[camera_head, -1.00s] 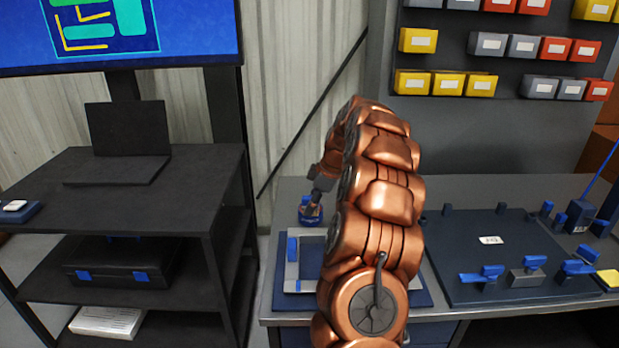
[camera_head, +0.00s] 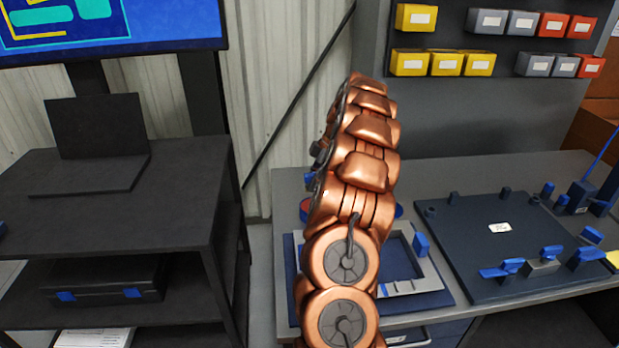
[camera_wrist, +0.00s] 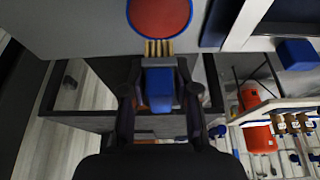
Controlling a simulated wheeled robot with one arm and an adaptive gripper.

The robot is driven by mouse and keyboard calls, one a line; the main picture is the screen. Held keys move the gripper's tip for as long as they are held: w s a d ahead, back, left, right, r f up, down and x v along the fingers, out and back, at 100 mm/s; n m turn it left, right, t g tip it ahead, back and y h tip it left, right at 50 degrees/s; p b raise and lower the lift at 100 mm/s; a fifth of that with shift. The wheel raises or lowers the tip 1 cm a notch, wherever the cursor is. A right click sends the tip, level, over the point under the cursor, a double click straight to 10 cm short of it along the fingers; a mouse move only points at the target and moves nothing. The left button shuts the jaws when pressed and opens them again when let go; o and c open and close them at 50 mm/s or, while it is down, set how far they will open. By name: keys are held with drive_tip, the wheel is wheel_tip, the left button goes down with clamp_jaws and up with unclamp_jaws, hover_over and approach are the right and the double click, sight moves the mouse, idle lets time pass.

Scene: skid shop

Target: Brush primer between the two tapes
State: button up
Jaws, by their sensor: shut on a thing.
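My gripper (camera_wrist: 160,88) is shut on a blue-handled brush (camera_wrist: 160,88) with pale bristles in the wrist view. The bristle tips lie just by the rim of a round pot of red primer (camera_wrist: 159,14); I cannot tell whether they touch it. In the head view the pot (camera_head: 304,210) shows partly at the bench's left edge, and my arm hides the gripper and brush. A grey square frame (camera_head: 432,275) lies on a dark blue mat (camera_head: 290,270), partly behind my arm. Pale strips (camera_head: 405,287) show on its front side; I cannot tell whether they are the tapes.
A dark board (camera_head: 480,235) with blue clamps (camera_head: 500,270) takes up the bench's right part. A blue block (camera_head: 421,245) stands at the frame's right side. A black shelf cart (camera_head: 110,190) with a laptop stands left. Bins (camera_head: 445,62) hang behind.

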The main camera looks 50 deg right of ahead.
sight(309, 206)
drive_tip(key=shift+f+p, duration=0.85)
drive_tip(key=shift+f, duration=1.8)
drive_tip(key=shift+f+b, duration=0.5)
drive_tip(key=shift+f, duration=0.05)
drive_tip(key=shift+s+a+f+b, duration=0.1)
drive_tip(key=shift+f+b, duration=0.1)
drive_tip(key=shift+b, duration=0.55)
idle(2.3)
drive_tip(key=shift+r+b, duration=0.55)
drive_tip(key=shift+r, duration=3.1)
